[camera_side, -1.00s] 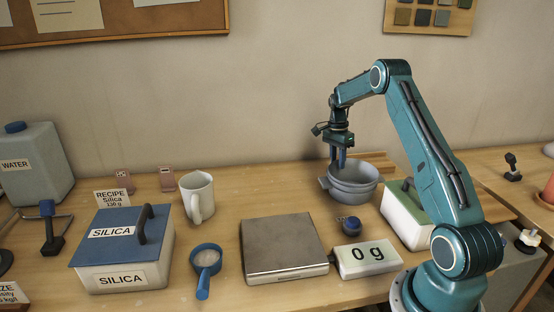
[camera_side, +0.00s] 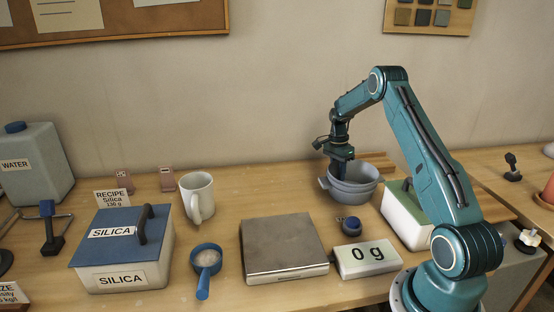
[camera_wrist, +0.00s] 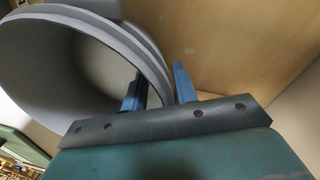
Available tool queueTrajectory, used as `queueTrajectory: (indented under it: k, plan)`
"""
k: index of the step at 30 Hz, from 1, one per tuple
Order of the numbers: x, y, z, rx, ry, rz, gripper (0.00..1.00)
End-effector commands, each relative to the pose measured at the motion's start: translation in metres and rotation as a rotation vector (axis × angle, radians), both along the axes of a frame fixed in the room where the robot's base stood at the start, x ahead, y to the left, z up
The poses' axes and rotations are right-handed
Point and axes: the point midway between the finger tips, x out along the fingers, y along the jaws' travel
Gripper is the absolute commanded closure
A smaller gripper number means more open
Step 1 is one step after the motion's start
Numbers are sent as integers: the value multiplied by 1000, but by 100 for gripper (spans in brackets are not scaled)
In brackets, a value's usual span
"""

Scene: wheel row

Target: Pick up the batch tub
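The batch tub (camera_side: 355,190) is a grey round tub with a side handle. It stands upright on the table, right of centre at the back. My gripper (camera_side: 338,168) points down at the tub's left rear rim. In the wrist view the tub (camera_wrist: 62,65) fills the upper left. There my gripper (camera_wrist: 157,78) has its two blue fingers apart, one inside the tub and one outside, with the wall between them. A gap shows between the wall and the outer finger. In the side view the fingertips are mostly hidden.
A metal scale plate (camera_side: 284,246) with a "0 g" display (camera_side: 367,258) stands in front. A small blue-topped item (camera_side: 350,225) is just before the tub. A green-lidded white box (camera_side: 405,222) is close on its right. A mug (camera_side: 198,196) stands left, with clear table between.

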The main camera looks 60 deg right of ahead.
Motion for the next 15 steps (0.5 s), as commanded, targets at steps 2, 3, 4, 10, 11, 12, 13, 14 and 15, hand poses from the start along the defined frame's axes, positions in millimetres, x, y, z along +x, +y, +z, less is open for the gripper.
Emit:
queueTrajectory:
  k: [2, 3, 4, 10, 11, 12, 13, 14, 15]
  plan:
    - [0, 0, 0, 0, 0, 0, 87]
    - [0, 0, 0, 0, 0, 0, 95]
    - [0, 0, 0, 0, 0, 0, 100]
    - [0, 0, 1, 0, -1, 0, 100]
    - [0, 0, 1, 0, -1, 0, 100]
    - [0, 0, 1, 0, -1, 0, 100]
    - [0, 0, 1, 0, -1, 0, 100]
    - [0, 0, 1, 0, -1, 0, 100]
    - [0, 0, 1, 0, -1, 0, 100]
